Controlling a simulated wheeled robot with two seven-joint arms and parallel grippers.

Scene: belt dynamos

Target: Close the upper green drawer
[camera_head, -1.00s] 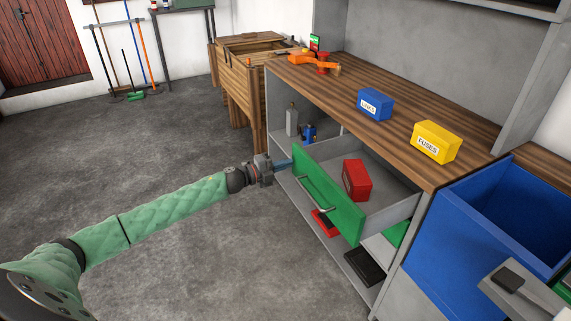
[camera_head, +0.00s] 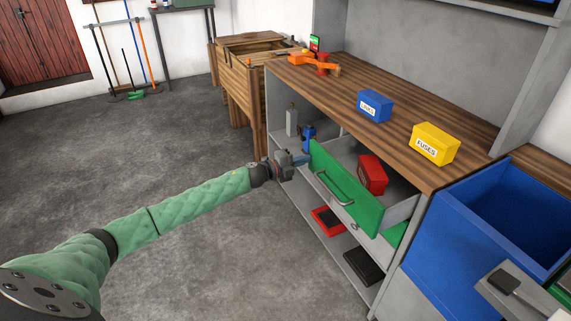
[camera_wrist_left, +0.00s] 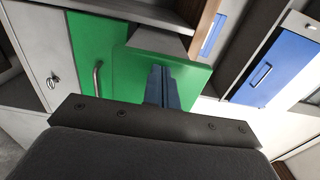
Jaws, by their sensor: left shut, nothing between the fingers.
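The upper green drawer (camera_head: 350,200) stands partly open below the wooden worktop, with a grey bar handle on its front. A red box (camera_head: 372,174) sits inside it. My left gripper (camera_head: 303,159) is shut and empty, with its fingertips at the left end of the drawer front; it looks to be touching the front. In the left wrist view the blue-grey fingers (camera_wrist_left: 162,86) lie together against a green panel (camera_wrist_left: 130,75). Part of a lower green front (camera_head: 397,234) shows beneath the drawer. My right gripper is not in view.
A blue box (camera_head: 375,104) and a yellow fuses box (camera_head: 436,143) stand on the worktop (camera_head: 345,95). A red tray (camera_head: 327,221) and a black tray (camera_head: 364,265) lie on the low shelf. The floor at left is clear.

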